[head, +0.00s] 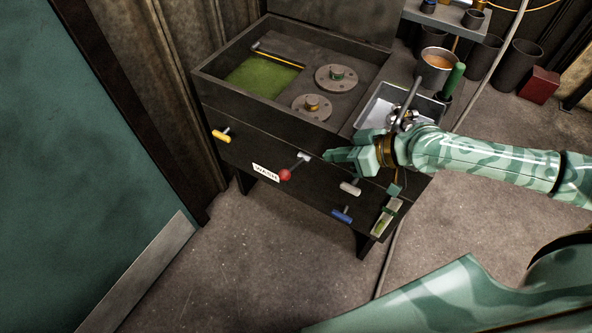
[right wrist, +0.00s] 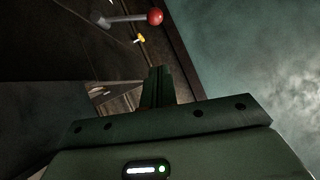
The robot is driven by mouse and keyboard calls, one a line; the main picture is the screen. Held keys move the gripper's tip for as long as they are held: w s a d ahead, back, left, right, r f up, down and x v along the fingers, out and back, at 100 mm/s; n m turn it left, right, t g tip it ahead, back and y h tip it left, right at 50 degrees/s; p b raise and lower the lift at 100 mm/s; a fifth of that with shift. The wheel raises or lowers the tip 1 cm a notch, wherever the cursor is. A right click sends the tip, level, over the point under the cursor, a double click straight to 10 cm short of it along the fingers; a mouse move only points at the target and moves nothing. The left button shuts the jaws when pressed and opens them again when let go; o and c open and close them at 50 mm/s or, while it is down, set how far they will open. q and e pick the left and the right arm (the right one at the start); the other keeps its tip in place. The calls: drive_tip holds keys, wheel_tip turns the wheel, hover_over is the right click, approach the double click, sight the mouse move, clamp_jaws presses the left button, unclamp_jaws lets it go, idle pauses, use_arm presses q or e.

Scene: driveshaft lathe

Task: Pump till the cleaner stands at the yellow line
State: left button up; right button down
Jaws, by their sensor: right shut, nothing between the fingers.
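The dark wash cabinet (head: 300,160) stands ahead with an open basin on top. Green cleaner (head: 262,76) shows in the basin's left part, with a yellow line (head: 283,61) along the wall behind it. A pale gauge strip (head: 385,217) with green in its lower part is on the front's right end. A red-knobbed lever (head: 286,174) juts from the front beside the WASH label; its red knob also shows in the right wrist view (right wrist: 155,16). My right gripper (head: 330,155) is shut and empty, right of the lever's knob; its fingers show in the wrist view (right wrist: 158,86). My left gripper is out of view.
Yellow (head: 221,134), white (head: 350,188) and blue (head: 342,215) handles stick out of the cabinet front. Two round flanges (head: 337,77) sit in the basin. A green-handled tool (head: 454,80) and a metal pot (head: 435,68) stand at right. The floor in front is clear.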

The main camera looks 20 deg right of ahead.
drive_tip(key=shift+r, duration=0.1)
drive_tip(key=shift+w, duration=0.1)
drive_tip(key=b, duration=0.4)
hover_over(294, 166)
drive_tip(key=s, duration=0.4)
wheel_tip(294, 166, down, 9)
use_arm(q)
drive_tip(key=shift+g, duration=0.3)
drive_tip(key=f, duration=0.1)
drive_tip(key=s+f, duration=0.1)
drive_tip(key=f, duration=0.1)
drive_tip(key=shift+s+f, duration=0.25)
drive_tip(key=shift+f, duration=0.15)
use_arm(e)
drive_tip(key=shift+a, duration=0.55)
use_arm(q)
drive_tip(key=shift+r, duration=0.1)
use_arm(e)
drive_tip(key=shift+s, duration=0.1)
